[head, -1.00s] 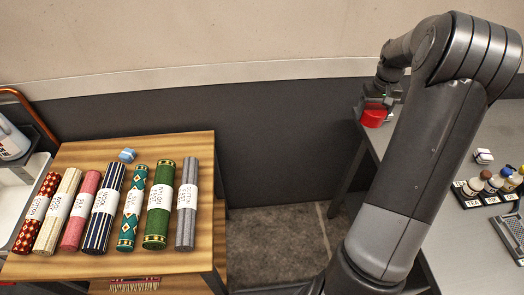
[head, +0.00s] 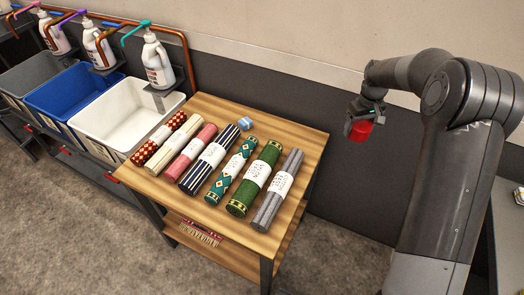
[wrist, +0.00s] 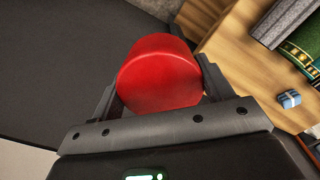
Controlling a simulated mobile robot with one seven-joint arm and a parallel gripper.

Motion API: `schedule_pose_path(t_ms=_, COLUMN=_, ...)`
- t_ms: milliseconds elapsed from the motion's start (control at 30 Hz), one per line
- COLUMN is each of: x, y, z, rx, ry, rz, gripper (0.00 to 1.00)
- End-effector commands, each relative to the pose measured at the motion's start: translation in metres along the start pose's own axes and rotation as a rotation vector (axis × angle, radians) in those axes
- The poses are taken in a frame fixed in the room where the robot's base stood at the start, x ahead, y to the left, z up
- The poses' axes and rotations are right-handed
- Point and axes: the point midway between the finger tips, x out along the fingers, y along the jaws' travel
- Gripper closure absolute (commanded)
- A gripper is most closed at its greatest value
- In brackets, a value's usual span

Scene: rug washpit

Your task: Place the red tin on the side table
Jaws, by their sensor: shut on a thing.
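The red tin (head: 361,131) is a short red cylinder held in my gripper (head: 366,118), in the air to the right of the wooden table. In the wrist view the red tin (wrist: 160,73) sits between the two fingers of my gripper (wrist: 160,90), which are shut on it. The wooden side table (head: 302,137) stands in the middle of the head view, with several rolled rugs in a row on its top. Its bare wood (wrist: 235,58) also shows in the wrist view, right of the tin.
A small blue-and-white block (head: 246,124) lies near the table's back edge. A brush (head: 198,232) lies on the lower shelf. White (head: 128,150), blue (head: 75,115) and grey (head: 30,85) tubs with pump bottles stand at left. The tabletop's right back part is bare.

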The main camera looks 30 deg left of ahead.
Motion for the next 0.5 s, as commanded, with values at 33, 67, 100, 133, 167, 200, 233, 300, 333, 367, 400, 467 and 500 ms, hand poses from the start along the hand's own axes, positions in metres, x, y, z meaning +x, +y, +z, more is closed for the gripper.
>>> schedule_pose_path(t_ms=33, x=0.003, y=-0.023, z=-0.015, rx=-0.047, ry=0.0, rz=0.0, gripper=0.52)
schedule_pose_path(t_ms=67, x=0.005, y=-0.034, z=-0.021, rx=-0.069, ry=0.0, rz=0.001, gripper=0.52)
schedule_pose_path(t_ms=100, x=0.007, y=-0.048, z=-0.03, rx=-0.097, ry=0.0, rz=0.001, gripper=0.52)
schedule_pose_path(t_ms=133, x=0.008, y=-0.058, z=-0.035, rx=-0.117, ry=0.0, rz=0.001, gripper=0.52)
schedule_pose_path(t_ms=167, x=0.01, y=-0.067, z=-0.04, rx=-0.135, ry=-0.001, rz=0.001, gripper=0.52)
schedule_pose_path(t_ms=200, x=0.011, y=-0.078, z=-0.045, rx=-0.157, ry=-0.001, rz=0.001, gripper=0.52)
schedule_pose_path(t_ms=233, x=0.013, y=-0.086, z=-0.049, rx=-0.172, ry=-0.001, rz=0.002, gripper=0.52)
schedule_pose_path(t_ms=300, x=0.014, y=-0.101, z=-0.056, rx=-0.2, ry=-0.001, rz=0.002, gripper=0.52)
schedule_pose_path(t_ms=333, x=0.015, y=-0.105, z=-0.058, rx=-0.209, ry=-0.001, rz=0.002, gripper=0.52)
schedule_pose_path(t_ms=367, x=0.015, y=-0.109, z=-0.06, rx=-0.217, ry=-0.001, rz=0.003, gripper=0.52)
schedule_pose_path(t_ms=400, x=0.016, y=-0.114, z=-0.062, rx=-0.225, ry=-0.001, rz=0.003, gripper=0.52)
schedule_pose_path(t_ms=467, x=0.018, y=-0.12, z=-0.065, rx=-0.234, ry=-0.001, rz=0.002, gripper=0.52)
schedule_pose_path(t_ms=500, x=0.021, y=-0.124, z=-0.068, rx=-0.237, ry=-0.001, rz=0.002, gripper=0.52)
